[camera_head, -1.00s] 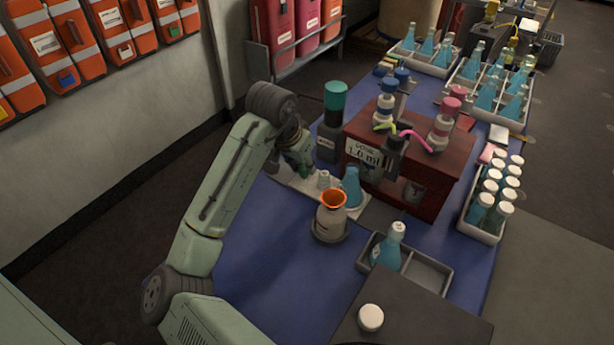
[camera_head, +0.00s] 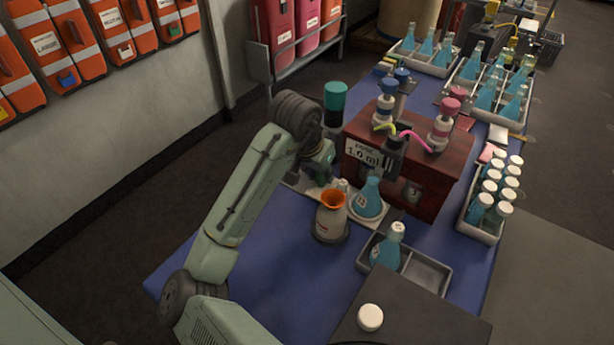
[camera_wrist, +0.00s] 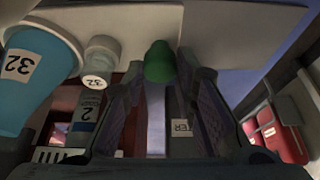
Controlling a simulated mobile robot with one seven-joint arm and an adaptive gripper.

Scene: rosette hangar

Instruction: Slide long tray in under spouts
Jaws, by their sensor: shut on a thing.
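The long tray (camera_head: 383,214) is a pale, flat strip on the blue table in front of the dark red dispenser box (camera_head: 432,188). It also shows in the wrist view (camera_wrist: 235,35). It carries a blue flask (camera_head: 369,198) marked 32 and a small capped vial (camera_wrist: 100,60). A green knob (camera_wrist: 158,62) stands on the tray. My gripper (camera_wrist: 158,78) is shut on this knob; in the head view the arm mostly hides the grip. The black spout block (camera_head: 391,157) sits on the box front, above and right of the flask.
An orange-rimmed jar (camera_head: 331,222) stands close in front of the tray. A grey divided tray (camera_head: 430,272) with a blue bottle (camera_head: 387,249) lies to the right. A teal-capped dark container (camera_head: 335,104) stands behind my wrist. The table's front left is clear.

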